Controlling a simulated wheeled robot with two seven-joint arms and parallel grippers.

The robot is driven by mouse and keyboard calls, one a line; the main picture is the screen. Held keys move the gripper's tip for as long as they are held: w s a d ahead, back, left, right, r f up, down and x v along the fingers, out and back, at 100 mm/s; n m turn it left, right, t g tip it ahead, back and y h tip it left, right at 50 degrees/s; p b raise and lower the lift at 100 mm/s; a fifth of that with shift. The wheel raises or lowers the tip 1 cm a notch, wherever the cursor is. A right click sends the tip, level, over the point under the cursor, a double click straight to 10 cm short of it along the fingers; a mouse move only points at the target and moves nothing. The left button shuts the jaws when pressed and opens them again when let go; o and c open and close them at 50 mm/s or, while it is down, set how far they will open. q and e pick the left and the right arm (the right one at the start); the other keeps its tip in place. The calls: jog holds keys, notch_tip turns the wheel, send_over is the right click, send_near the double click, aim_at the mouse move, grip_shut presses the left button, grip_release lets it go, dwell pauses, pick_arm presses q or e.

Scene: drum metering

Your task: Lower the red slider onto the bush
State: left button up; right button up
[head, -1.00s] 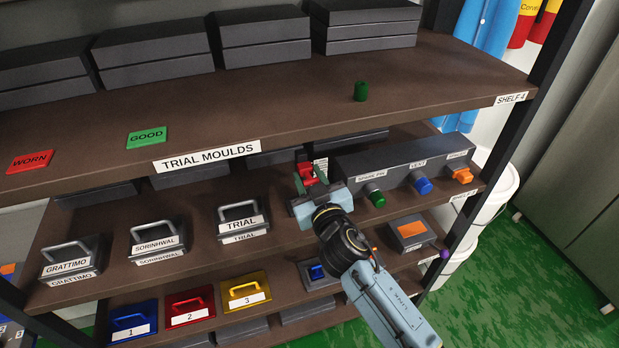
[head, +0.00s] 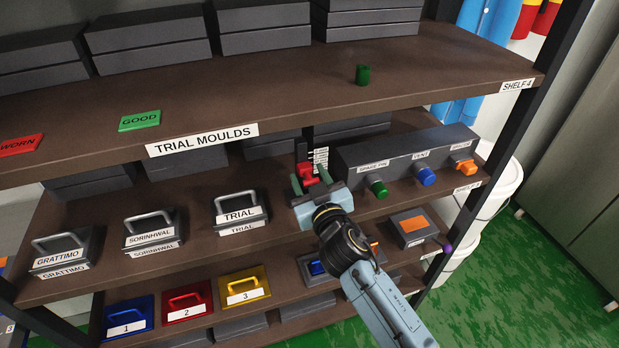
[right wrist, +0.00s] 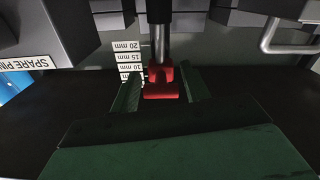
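The red slider (head: 307,174) sits on an upright post on the middle shelf. In the right wrist view the slider (right wrist: 161,82) is around a grey rod (right wrist: 159,42), beside a white millimetre scale (right wrist: 130,60). My right gripper (head: 310,183) is at the slider, with one green finger on each side. In the wrist view the fingers of the right gripper (right wrist: 160,95) are apart, with narrow gaps to the slider, so it looks open. I cannot make out a bush under the slider. A green cylinder (head: 362,75) stands on the upper shelf. My left gripper is not in view.
A grey box (head: 400,158) with green, blue and orange knobs stands close right of the gripper. The TRIAL mould (head: 240,212) is to the left. The upper shelf (head: 300,110) overhangs behind. Green GOOD (head: 139,120) and red WORN (head: 18,145) plates lie on it.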

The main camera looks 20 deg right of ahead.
jog(key=s+b, duration=0.1)
jog(key=s, duration=1.2)
jog(key=shift+s+d, duration=0.2)
jog(key=s+f+g+b, duration=0.1)
jog(key=s+f+g, duration=0.25)
jog(key=f, duration=0.85)
jog(key=s+f+n+g+b, duration=0.1)
jog(key=s+f+g, duration=0.25)
jog(key=f, duration=0.95)
jog(key=s+f+g+b, duration=0.15)
jog(key=s+f, duration=0.25)
jog(key=f, duration=0.8)
jog(key=s+d+f+g, duration=0.4)
jog(key=s+f, duration=0.5)
jog(key=s, duration=0.4)
jog(key=s+d+f+m+g, duration=0.1)
jog(key=s+d+f+g, duration=0.3)
jog(key=s+f, duration=0.5)
jog(key=s+d, duration=0.1)
jog(key=s, duration=0.2)
jog(key=shift+s+h+b, duration=0.3)
jog(key=shift+s+b, duration=0.05)
jog(key=shift+s, duration=0.05)
